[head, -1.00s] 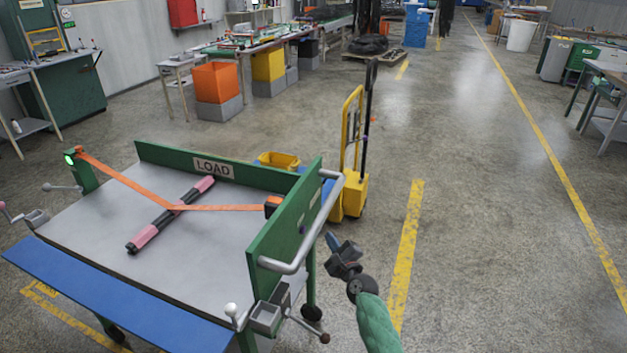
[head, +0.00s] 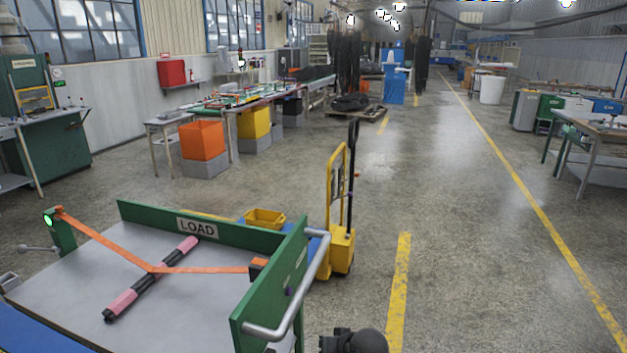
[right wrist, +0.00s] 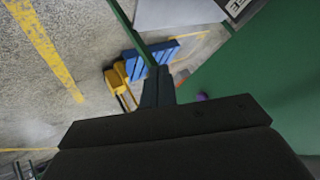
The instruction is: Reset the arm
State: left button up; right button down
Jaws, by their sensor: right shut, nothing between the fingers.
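My right gripper (right wrist: 158,86) is shut and empty in the right wrist view, its narrow dark fingers together beside a green panel. In the head view only dark parts of my right wrist show at the bottom edge, right of the cart's handle. My left gripper is not in view. The cart (head: 70,285) has a grey top and green walls with a LOAD sign. A pink and black bar (head: 150,280) lies on it, with an orange strap (head: 205,270) running across the bar to the green side wall (head: 268,290).
A metal handle (head: 318,275) sticks out from the cart's right wall, close to my right wrist. A yellow pallet truck (head: 341,245) and a yellow bin (head: 264,219) stand behind the cart. The floor to the right is clear, with yellow lines.

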jog(key=s+d+f+g+h, duration=0.1)
jog(key=s+d+f+h, duration=0.2)
jog(key=s, duration=0.4)
jog(key=s+d+f+g, duration=0.1)
jog(key=s+d+f, duration=0.1)
jog(key=s+d, duration=0.35)
jog(key=s+d+f+g+h, duration=0.1)
jog(key=s+d+f+h, duration=0.15)
jog(key=s, duration=0.55)
jog(key=s+f+g, duration=0.1)
jog(key=s+f, duration=0.2)
jog(key=s, duration=0.3)
jog(key=s+f+g, duration=0.1)
jog(key=s+f, duration=0.2)
jog(key=s, duration=0.3)
jog(key=s+d+f+g, duration=0.1)
jog(key=s+f, duration=0.2)
jog(key=s, duration=0.3)
jog(key=shift+s, duration=0.25)
jog(key=shift+y, duration=0.25)
